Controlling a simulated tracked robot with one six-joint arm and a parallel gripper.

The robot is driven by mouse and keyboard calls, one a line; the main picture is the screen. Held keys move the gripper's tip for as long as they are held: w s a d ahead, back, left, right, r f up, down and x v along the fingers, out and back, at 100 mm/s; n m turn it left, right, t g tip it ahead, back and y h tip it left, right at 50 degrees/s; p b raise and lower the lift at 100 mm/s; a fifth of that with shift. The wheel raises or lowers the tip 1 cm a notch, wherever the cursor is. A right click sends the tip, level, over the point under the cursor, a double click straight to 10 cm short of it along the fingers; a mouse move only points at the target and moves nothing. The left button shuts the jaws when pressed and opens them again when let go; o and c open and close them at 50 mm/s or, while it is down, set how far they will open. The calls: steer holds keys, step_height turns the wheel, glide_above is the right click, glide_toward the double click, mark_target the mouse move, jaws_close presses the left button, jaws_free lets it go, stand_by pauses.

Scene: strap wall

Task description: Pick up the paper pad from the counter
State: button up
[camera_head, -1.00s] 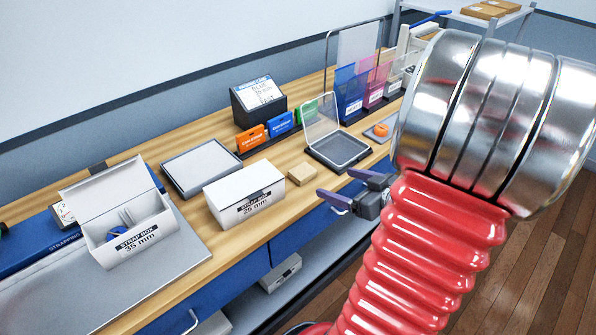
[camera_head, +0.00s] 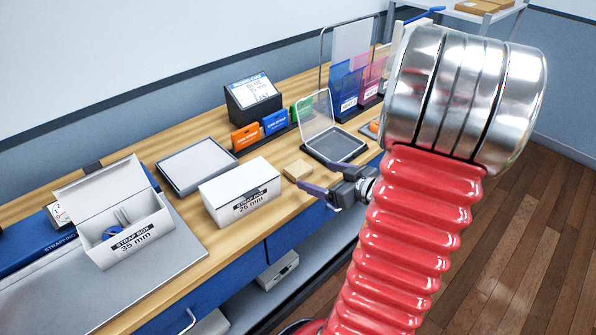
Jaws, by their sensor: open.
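A small tan block (camera_head: 297,170), which looks like the paper pad, lies flat on the wooden counter (camera_head: 299,202) near its front edge. It sits between a white strap box marked 25 mm (camera_head: 240,190) and a clear-lidded dark case (camera_head: 335,145). My gripper (camera_head: 315,175) is open and empty, just right of the pad, with its dark fingers pointing left toward it. The fingers appear close to the pad's right side. I cannot tell whether they touch it or how high they are above the counter.
A grey-topped tray (camera_head: 197,166) lies behind the 25 mm box. An open strap box marked 35 mm (camera_head: 130,240) stands at left. Orange (camera_head: 246,137) and blue (camera_head: 275,122) cards and a display (camera_head: 254,100) stand behind the pad. Bare counter shows in front of the pad.

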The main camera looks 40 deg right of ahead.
mark_target(304, 171)
steer(key=shift+x, duration=1.2)
steer(key=shift+x, duration=2.55)
steer(key=shift+a, duration=0.1)
steer(key=shift+c, duration=0.4)
steer(key=c, duration=1)
